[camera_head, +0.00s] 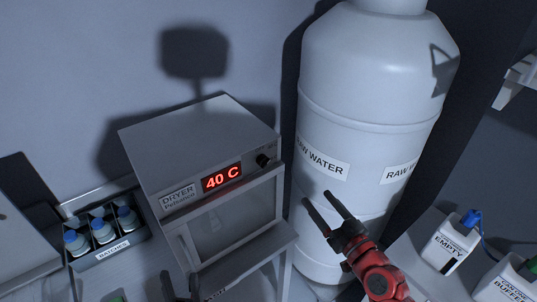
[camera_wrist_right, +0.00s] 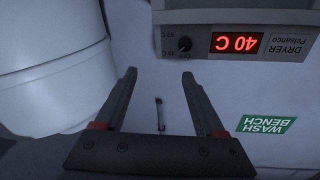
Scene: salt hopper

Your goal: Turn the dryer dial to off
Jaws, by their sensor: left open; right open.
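The dryer (camera_head: 200,145) is a pale box with a red display (camera_head: 221,177) reading 40 C. Its small black dial (camera_head: 262,160) sits on the front panel, right of the display. In the right wrist view the dial (camera_wrist_right: 184,44) appears upside down, beside the display (camera_wrist_right: 236,43). My right gripper (camera_head: 317,198) is open and empty, to the right of and below the dial, apart from it. It also shows in the right wrist view (camera_wrist_right: 159,75), with the dial beyond its fingertips. My left gripper (camera_head: 190,290) is open at the bottom edge, only partly in view.
A large white raw water tank (camera_head: 365,95) stands close right of the dryer. A holder with blue-capped bottles (camera_head: 102,232) is at the left. A container labelled EMPTY (camera_head: 450,243) stands at the right. A green wash bench label (camera_wrist_right: 267,124) shows in the wrist view.

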